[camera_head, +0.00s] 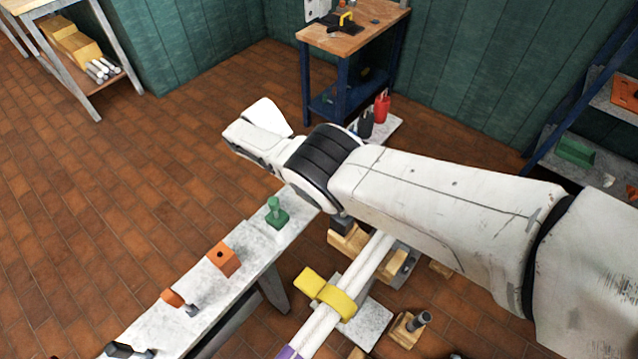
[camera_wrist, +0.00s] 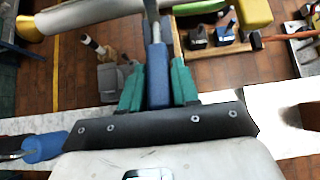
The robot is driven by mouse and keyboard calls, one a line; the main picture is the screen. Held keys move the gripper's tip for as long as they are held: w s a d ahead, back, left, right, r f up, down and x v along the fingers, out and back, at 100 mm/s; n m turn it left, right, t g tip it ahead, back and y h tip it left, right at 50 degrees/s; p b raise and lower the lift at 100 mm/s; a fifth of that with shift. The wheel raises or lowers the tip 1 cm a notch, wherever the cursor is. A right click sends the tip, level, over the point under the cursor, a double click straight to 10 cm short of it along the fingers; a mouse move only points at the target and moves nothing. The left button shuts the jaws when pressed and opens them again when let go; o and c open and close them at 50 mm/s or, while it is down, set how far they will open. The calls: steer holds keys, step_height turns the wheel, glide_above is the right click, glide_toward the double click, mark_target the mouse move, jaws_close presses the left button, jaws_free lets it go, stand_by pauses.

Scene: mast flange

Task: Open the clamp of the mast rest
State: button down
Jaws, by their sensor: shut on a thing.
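In the wrist view, my gripper (camera_wrist: 158,82) has green fingers shut on a blue handle (camera_wrist: 157,72). A thin metal rod runs up from this handle, past a pale round mast (camera_wrist: 90,14) that crosses the top. In the head view, the white mast (camera_head: 319,324) runs diagonally under my arm and has a yellow band (camera_head: 325,293) across it. A wooden rest block (camera_head: 348,241) shows beside it. My arm hides the gripper and the held handle in the head view. I cannot tell whether the clamp is open or shut.
A grey bench (camera_head: 245,281) at lower left carries a green fitting (camera_head: 277,214) and an orange block (camera_head: 223,258). A second blue handle (camera_wrist: 45,147) lies at lower left in the wrist view. A wooden-topped table (camera_head: 350,38) stands behind.

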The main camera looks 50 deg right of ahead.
steer(key=c, duration=0.9)
jaws_free()
